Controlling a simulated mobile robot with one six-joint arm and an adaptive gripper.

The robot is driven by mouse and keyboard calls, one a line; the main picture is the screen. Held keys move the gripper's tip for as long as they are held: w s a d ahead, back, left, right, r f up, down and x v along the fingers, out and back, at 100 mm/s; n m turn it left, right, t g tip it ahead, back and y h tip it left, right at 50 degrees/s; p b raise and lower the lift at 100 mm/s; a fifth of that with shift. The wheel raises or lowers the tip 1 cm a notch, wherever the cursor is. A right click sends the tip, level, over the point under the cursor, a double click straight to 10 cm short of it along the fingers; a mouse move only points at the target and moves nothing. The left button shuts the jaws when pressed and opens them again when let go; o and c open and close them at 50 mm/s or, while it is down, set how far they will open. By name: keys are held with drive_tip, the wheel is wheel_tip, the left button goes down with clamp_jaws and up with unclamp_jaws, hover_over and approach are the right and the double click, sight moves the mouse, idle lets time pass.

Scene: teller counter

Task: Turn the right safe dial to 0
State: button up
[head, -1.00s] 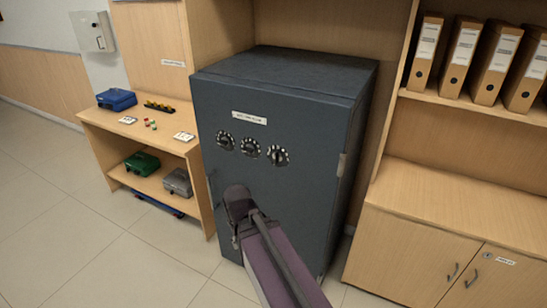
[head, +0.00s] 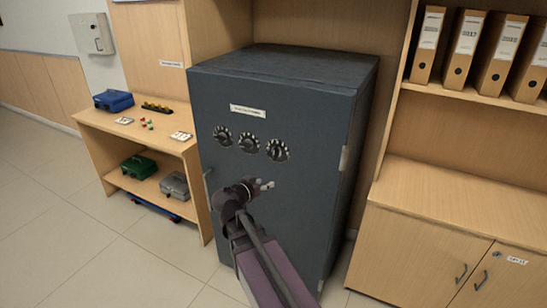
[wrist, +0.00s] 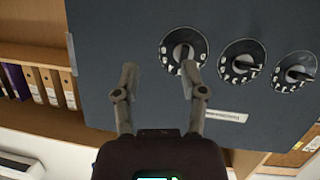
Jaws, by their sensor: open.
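The dark grey safe (head: 275,225) has a row of three dials on its door, below a white label. The right safe dial (head: 277,150) has a dark knob and a ring of pale marks; its numbers are too small to read. In the wrist view, which is upside down, this dial (wrist: 184,50) is the leftmost one. My gripper (head: 266,185) is open and empty, just below the right dial in the head view. In the wrist view my gripper (wrist: 159,72) has its fingers apart, with the right-hand fingertip overlapping the dial's lower edge in the picture.
The middle dial (head: 249,144) and left dial (head: 222,136) sit close beside it. A wooden shelf unit (head: 92,160) with cash boxes stands left. A cabinet (head: 430,240) with binders above stands close on the right. Open floor lies at the front left.

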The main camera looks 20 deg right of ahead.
sight(274, 150)
drive_tip(key=w+r+t+h, duration=0.1)
drive_tip(key=w+a+r+t+b, duration=0.1)
drive_tip(key=w+r+t, duration=0.1)
drive_tip(key=shift+w+a+r+m+t+h+b, duration=0.1)
drive_tip(key=shift+w+r+m+t+h+b, duration=0.2)
drive_tip(key=shift+m+h, duration=0.1)
drive_tip(key=x, duration=1.4)
idle(0.4)
clamp_jaws()
